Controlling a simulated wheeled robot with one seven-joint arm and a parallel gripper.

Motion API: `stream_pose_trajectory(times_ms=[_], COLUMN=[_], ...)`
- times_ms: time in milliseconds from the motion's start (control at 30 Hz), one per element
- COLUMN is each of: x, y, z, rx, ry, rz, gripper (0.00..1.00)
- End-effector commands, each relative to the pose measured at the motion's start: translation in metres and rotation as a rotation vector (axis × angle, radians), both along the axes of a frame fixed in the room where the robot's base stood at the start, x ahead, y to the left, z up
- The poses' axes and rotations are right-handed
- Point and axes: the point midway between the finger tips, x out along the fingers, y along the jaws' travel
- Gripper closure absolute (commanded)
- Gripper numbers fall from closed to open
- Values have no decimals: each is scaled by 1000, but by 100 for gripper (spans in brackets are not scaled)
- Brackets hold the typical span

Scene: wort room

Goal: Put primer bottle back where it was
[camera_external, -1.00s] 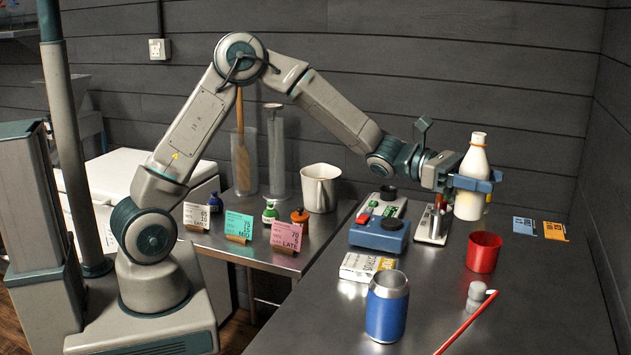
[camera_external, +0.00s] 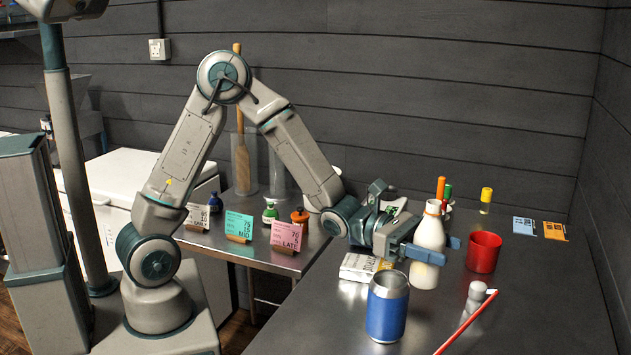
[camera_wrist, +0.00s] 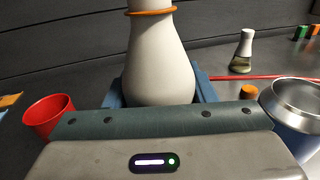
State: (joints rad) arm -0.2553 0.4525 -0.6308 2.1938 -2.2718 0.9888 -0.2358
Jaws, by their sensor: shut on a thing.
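The primer bottle, taken to be the white bottle (camera_external: 427,233), stands upright between the blue fingers of my gripper (camera_external: 438,248). My gripper is shut on its body. In the wrist view the white bottle (camera_wrist: 158,65) fills the middle, with an orange ring round its neck and its top cut off. Its base is low over the steel table (camera_external: 510,310), between the red cup and the blue can; I cannot tell whether it touches the table.
The red cup (camera_external: 483,252) is right of the bottle. The blue can (camera_external: 387,315) is in front, a white box (camera_external: 362,266) to the left. Cards (camera_external: 524,226) lie behind.

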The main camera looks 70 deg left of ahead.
Motion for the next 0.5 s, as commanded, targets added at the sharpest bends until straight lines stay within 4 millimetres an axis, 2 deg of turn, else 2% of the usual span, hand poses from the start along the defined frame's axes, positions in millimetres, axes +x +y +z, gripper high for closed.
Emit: stream_pose_trajectory(times_ms=[233,500], x=[0,0], y=[0,0], z=[-31,-36], rx=[-2,0], ry=[3,0], rz=[0,0], gripper=[78,78])
